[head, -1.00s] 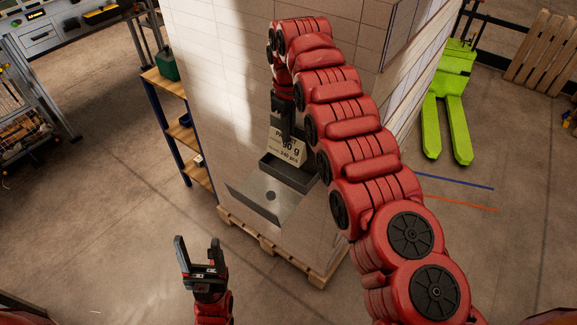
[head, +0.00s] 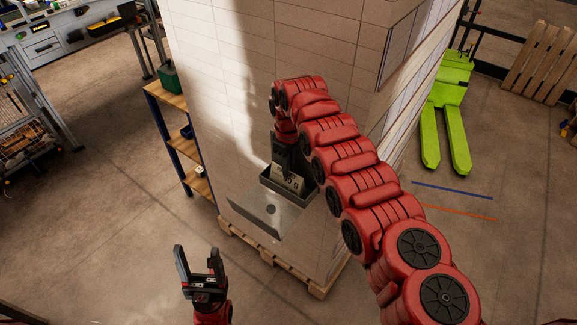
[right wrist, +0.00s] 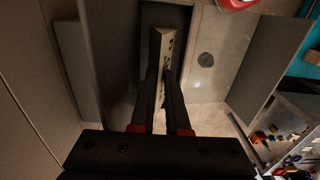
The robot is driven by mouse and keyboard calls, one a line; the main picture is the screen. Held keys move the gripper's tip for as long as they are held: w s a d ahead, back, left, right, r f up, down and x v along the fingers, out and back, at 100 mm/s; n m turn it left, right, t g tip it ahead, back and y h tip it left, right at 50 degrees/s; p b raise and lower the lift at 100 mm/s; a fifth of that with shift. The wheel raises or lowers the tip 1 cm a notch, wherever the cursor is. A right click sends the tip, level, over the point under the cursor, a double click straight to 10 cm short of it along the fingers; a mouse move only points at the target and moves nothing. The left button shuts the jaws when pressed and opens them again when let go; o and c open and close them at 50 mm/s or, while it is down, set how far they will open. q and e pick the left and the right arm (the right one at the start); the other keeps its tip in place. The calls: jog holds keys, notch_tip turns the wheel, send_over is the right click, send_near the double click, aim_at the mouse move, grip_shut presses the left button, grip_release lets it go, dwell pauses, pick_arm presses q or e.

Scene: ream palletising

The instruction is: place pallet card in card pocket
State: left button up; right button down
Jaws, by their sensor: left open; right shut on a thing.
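The pallet card (head: 292,180) is a pale card with dark print. My right gripper (head: 285,165) is shut on its upper part and holds it upright. The card's lower part is down inside the dark card pocket (head: 286,194), whose front wall hides its bottom edge. In the right wrist view the card (right wrist: 163,50) stands between the fingers of my right gripper (right wrist: 165,78), inside the dark opening of the pocket (right wrist: 122,88). I cannot tell if it touches the pocket floor. My left gripper (head: 199,265) is open and empty, low at the front left.
The pocket is at the tall wrapped stack (head: 235,100) on a wooden pallet (head: 262,250). A shelf (head: 188,160) stands left and a green pallet truck (head: 446,110) right. The floor at left is free.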

jog(key=c, duration=0.9)
grip_release()
jog(key=shift+f, duration=0.1)
jog(key=shift+r+p, duration=0.2)
jog(key=shift+p, duration=0.1)
notch_tip(320, 180, up, 5)
jog(key=shift+w+f, duration=0.1)
jog(key=shift+w, duration=0.05)
notch_tip(320, 180, up, 7)
jog(key=p, duration=0.3)
